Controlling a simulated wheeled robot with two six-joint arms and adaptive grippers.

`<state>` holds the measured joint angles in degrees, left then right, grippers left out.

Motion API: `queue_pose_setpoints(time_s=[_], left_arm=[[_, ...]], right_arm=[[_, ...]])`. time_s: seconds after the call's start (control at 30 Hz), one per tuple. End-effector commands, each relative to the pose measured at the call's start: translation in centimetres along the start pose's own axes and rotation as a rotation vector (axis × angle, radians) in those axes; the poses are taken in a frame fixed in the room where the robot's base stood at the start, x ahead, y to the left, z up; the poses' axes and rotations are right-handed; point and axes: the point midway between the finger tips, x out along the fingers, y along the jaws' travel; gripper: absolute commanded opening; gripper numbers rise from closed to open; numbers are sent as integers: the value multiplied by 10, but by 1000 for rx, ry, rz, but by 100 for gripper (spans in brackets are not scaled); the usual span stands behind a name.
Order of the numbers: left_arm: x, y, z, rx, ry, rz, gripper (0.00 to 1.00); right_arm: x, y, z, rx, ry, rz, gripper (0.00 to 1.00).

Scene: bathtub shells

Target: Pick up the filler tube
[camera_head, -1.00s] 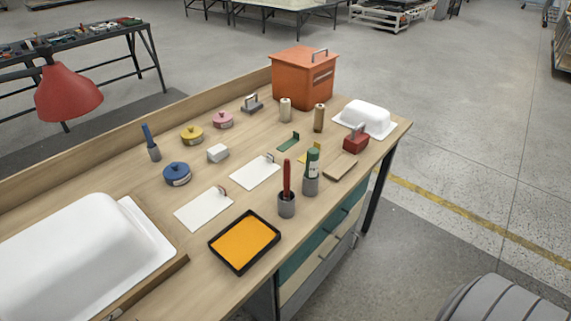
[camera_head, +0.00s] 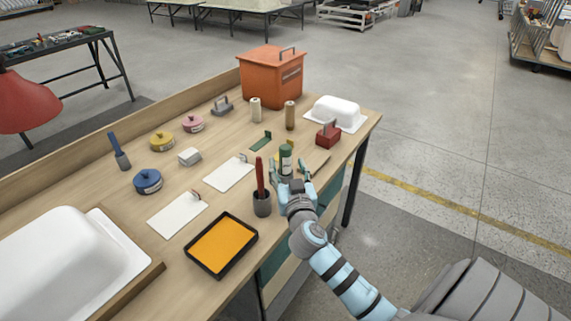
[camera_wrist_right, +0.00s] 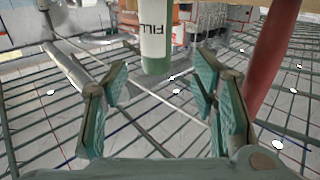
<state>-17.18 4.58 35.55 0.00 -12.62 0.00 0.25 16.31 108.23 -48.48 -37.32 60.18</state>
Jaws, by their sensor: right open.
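The filler tube (camera_head: 286,158) is green and white and stands upright near the front edge of the workbench. Its holder is mostly hidden behind my right gripper. In the right wrist view the tube (camera_wrist_right: 156,32) carries the letters FILL and hangs in from the top, narrow green end down. My right gripper (camera_head: 289,173) is open at the tube. In the wrist view its two padded fingers (camera_wrist_right: 161,86) are spread, with the tube's end ahead of the gap between them and nothing gripped. My left gripper is not in view.
A red-handled tool (camera_head: 260,178) stands in a grey cup (camera_head: 262,203) close to the left of my gripper; its red handle (camera_wrist_right: 271,50) is at right in the wrist view. A black tray with orange filling (camera_head: 221,244) lies in front. A red block (camera_head: 328,135) is behind right.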

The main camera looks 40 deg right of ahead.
Motion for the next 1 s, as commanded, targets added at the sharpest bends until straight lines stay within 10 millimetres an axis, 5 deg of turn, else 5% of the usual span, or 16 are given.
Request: queue_pose_setpoints(time_s=[0.37,0.6,0.93,1.0], left_arm=[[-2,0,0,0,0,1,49],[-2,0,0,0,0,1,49],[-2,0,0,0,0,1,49],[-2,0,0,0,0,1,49]], right_arm=[[61,5,-2,0,-2,2,53],[66,5,-2,0,-3,0,53],[65,5,-1,0,-4,0,0],[65,4,-2,0,-3,0,0]])
